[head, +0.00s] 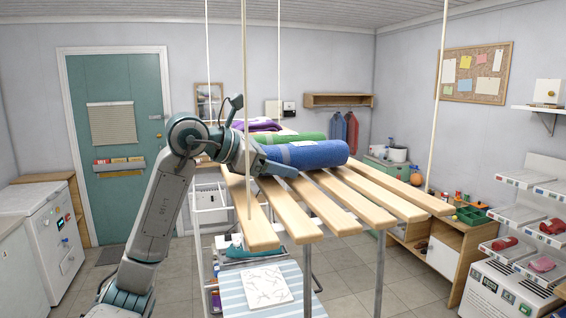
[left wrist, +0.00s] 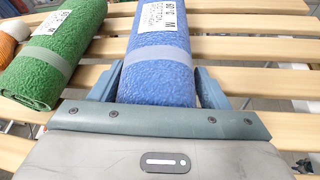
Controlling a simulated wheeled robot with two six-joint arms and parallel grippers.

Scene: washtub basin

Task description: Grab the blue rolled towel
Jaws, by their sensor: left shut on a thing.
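The blue rolled towel (head: 308,154) lies on a hanging slatted wooden rack (head: 365,203). It has a pale band and a white label. In the left wrist view the blue towel (left wrist: 158,80) sits between the two fingers of my left gripper (left wrist: 160,88), one finger along each side. My left gripper (head: 272,165) reaches in from the left in the head view and is shut on the towel's near end. The towel appears to rest on the slats; any gap beneath it is hidden. My right gripper is not in view.
A green rolled towel (left wrist: 48,60) lies just left of the blue one. A purple towel (head: 256,125) lies farther back. Cords (head: 245,110) hang around the rack. A shelving unit (head: 520,235) stands at right. The near slats are bare.

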